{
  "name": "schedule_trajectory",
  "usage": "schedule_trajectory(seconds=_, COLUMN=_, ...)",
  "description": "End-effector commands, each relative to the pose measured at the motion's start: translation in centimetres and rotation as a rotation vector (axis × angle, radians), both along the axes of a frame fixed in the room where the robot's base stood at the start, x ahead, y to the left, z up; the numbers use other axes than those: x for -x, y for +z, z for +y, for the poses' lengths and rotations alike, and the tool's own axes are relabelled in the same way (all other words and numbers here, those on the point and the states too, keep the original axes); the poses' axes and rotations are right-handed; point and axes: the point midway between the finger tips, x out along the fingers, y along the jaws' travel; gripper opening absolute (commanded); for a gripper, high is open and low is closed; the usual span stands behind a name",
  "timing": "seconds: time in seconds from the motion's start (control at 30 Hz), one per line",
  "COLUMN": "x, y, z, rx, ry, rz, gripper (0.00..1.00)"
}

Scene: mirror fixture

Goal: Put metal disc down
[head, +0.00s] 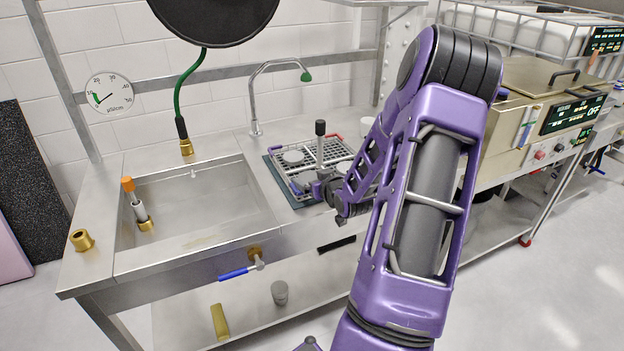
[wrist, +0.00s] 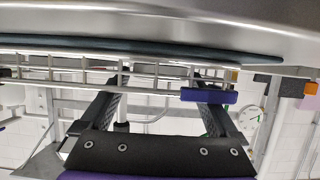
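A wire basket (head: 337,152) with red and blue handles sits on a dark mat (head: 276,177) right of the sink. A grey metal disc (head: 293,157) lies in its back left part, and other grey round pieces show nearer the front, partly hidden by my arm. My gripper (head: 322,188) is at the basket's front edge. In the wrist view my gripper (wrist: 158,100) has its two fingers wide apart, close to the basket's wires and blue handle (wrist: 208,96). No disc shows between the fingers.
A black-knobbed post (head: 320,140) stands up from the basket. A boxy machine (head: 535,110) stands at the right. A blue-handled valve (head: 236,273) juts from the bench front.

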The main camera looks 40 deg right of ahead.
Motion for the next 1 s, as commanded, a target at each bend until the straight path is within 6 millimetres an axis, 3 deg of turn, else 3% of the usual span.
schedule_trajectory(seconds=0.37, x=0.4, y=0.6, z=0.0, rx=0.000, ry=-0.001, rz=0.001, gripper=1.00)
schedule_trajectory(seconds=0.8, x=8.4, y=4.0, z=1.9, rx=0.001, ry=-0.003, rz=0.002, gripper=1.00)
schedule_trajectory(seconds=1.0, x=10.4, y=4.8, z=2.5, rx=0.000, ry=-0.001, rz=0.001, gripper=1.00)
